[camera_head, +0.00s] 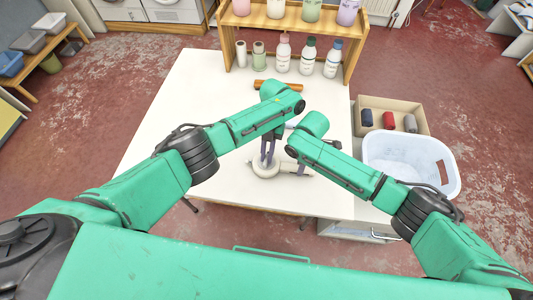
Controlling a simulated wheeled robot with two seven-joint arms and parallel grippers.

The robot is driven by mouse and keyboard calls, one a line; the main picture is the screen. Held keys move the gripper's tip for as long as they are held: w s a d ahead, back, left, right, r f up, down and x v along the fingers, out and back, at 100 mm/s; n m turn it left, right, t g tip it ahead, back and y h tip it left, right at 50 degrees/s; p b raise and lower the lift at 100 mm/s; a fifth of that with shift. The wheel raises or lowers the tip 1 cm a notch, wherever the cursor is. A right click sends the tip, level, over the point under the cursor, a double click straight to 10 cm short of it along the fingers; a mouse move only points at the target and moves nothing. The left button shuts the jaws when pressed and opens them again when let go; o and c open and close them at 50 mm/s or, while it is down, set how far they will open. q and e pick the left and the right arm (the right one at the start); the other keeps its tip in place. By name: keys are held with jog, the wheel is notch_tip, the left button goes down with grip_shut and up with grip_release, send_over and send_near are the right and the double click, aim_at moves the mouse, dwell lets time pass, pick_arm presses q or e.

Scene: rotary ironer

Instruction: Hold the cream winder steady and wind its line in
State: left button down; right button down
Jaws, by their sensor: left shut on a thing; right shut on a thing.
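The cream winder (265,170) stands near the front of the white table, with its round body showing below my arms and a part reaching right towards my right forearm. My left gripper (267,158) points down at the winder, its dark fingers shut on an upper part of it. Which part it grips is too small to tell. My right gripper is mostly hidden behind my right wrist and forearm; a grey piece (292,126) shows between the two arms. The line cannot be made out.
An orange-brown roller (278,85) lies behind my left wrist. A wooden shelf (240,42) with several bottles stands at the table's back. On the right are a cardboard box (390,104) with rolls and a white basket (452,165). The table's left side is clear.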

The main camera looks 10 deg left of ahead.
pick_arm(q)
jog(key=shift+m+y, duration=0.3)
jog(key=shift+m, duration=0.3)
jog(key=c, duration=0.9)
grip_release()
jog(key=shift+o, duration=0.2)
